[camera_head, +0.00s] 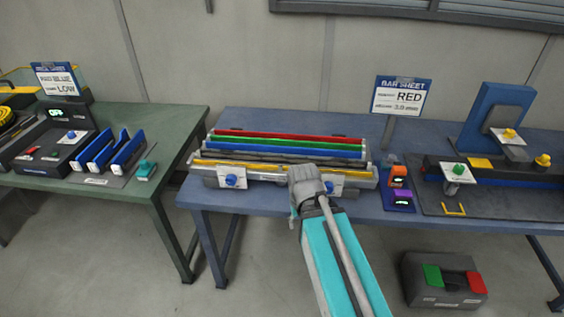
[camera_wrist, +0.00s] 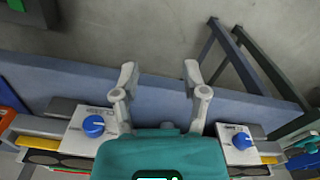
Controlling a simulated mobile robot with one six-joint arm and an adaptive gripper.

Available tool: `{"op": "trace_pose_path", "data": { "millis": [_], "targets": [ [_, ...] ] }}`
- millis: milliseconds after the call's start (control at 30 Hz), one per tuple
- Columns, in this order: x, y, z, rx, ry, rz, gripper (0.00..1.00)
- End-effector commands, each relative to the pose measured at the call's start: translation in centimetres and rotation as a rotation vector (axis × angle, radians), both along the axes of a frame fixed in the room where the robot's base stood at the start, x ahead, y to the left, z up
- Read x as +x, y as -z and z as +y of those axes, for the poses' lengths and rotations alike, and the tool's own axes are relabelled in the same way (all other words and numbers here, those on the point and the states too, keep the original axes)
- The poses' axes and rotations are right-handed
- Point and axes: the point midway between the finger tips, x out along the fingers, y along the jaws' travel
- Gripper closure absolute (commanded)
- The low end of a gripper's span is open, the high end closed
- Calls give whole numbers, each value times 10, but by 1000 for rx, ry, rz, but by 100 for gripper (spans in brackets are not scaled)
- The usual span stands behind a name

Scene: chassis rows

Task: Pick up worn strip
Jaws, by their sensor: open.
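A chassis (camera_head: 205,181) on the blue table holds several long parallel strips: a red strip (camera_head: 290,135) at the back, then a green strip (camera_head: 290,143), a blue strip (camera_head: 285,149) and dark ones nearer the front. I cannot tell by looks which strip is worn. My gripper in the wrist view (camera_wrist: 161,73) is open and empty, its two fingers apart over the table's front border. In the head view my wrist hangs over the chassis's front edge, right of its middle, hiding part of it. In the wrist view my teal gripper body hides the chassis's middle.
Blue knobs on white plates flank my gripper, left (camera_wrist: 93,126) and right (camera_wrist: 241,141). Orange and purple devices (camera_head: 398,185) sit to the right. A grey box (camera_head: 443,281) is on the floor; a green table (camera_head: 150,120) stands left.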

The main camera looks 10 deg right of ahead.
Motion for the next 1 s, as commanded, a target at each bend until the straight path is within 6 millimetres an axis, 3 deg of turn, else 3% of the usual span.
{"op": "trace_pose_path", "data": {
  "millis": [167,367,1000],
  "targets": [
    [15,-10,0,0,69,0,43],
    [50,-30,0,0,272,0,43],
    [200,-113,-1,-1,1234,-1,43]
  ]
}}
